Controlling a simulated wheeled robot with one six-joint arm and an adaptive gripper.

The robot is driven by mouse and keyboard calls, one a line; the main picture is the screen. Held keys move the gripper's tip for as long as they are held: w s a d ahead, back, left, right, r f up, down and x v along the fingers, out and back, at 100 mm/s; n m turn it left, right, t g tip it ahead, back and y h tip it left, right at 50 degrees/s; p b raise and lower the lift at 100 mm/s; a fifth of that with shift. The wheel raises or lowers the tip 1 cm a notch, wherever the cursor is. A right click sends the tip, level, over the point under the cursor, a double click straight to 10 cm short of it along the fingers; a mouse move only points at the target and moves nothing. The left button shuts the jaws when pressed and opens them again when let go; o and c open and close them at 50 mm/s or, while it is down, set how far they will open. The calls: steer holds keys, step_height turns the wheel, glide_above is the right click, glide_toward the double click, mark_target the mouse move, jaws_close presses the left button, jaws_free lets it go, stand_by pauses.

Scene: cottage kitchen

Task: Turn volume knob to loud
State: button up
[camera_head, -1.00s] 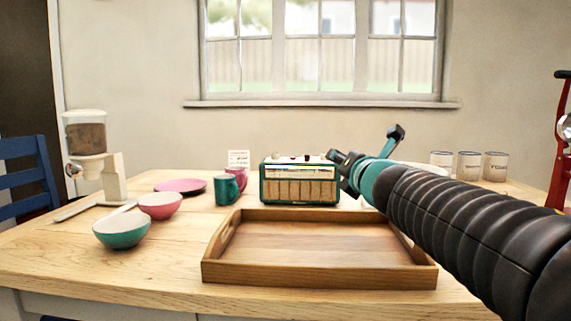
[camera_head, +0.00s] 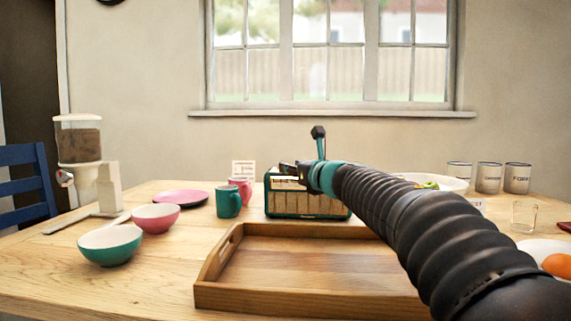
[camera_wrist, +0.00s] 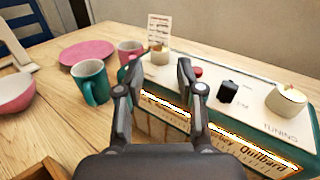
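The teal and cream radio (camera_head: 305,206) stands on the table behind the wooden tray, and its top fills the right of the wrist view (camera_wrist: 262,135). Two cream knobs sit on its top: a left one (camera_wrist: 160,56) with no readable label, and a right one (camera_wrist: 286,99) beside the word "TUNING". Between them are a red button (camera_wrist: 197,72) and a black switch (camera_wrist: 228,92). My gripper (camera_wrist: 157,66) is open and empty. In the wrist view the left knob appears between its fingertips, slightly beyond them; contact cannot be told. In the head view my gripper (camera_head: 288,169) covers the radio's top.
A green mug (camera_head: 228,201) and a pink mug (camera_head: 243,189) stand close left of the radio. A small card (camera_head: 243,168) is behind them. The wooden tray (camera_head: 245,297) lies in front. A white bowl (camera_head: 452,184) and several canisters (camera_head: 488,178) stand to the right.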

steer(key=shift+p+x, duration=0.35)
steer(key=shift+x, duration=1.9)
jaws_close()
